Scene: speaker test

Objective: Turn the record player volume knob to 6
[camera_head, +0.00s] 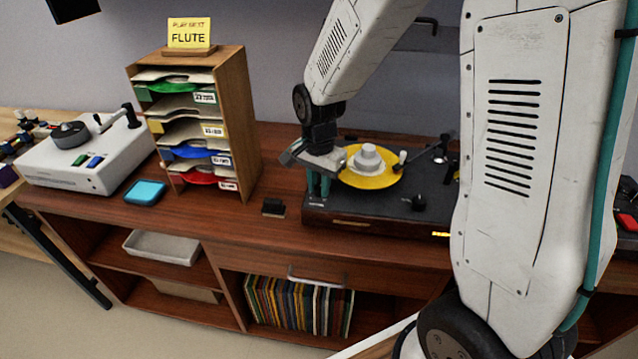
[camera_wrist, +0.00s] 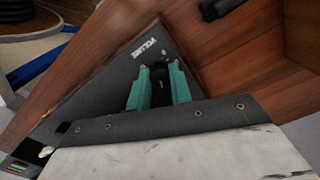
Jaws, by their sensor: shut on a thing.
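The black record player (camera_head: 345,210) sits on the wooden cabinet, with a yellow record (camera_head: 372,180) and a pale round piece on top. My gripper (camera_head: 318,185) points down over the player's left end, its teal fingers reaching the deck. In the wrist view the fingers (camera_wrist: 158,70) stand on both sides of the black volume knob (camera_wrist: 158,73), shut on it. The white VOLUME lettering (camera_wrist: 149,48) is beside it on the deck (camera_wrist: 95,90). The knob's pointer and any numbers are too hidden to read. In the head view my gripper hides the knob.
A wooden rack (camera_head: 232,120) of record sleeves with a yellow FLUTE sign (camera_head: 189,34) stands left of the player. A small black block (camera_head: 273,207) lies between them. A white device (camera_head: 85,155) and blue pad (camera_head: 145,192) are farther left. The tonearm (camera_head: 425,150) is at the player's right.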

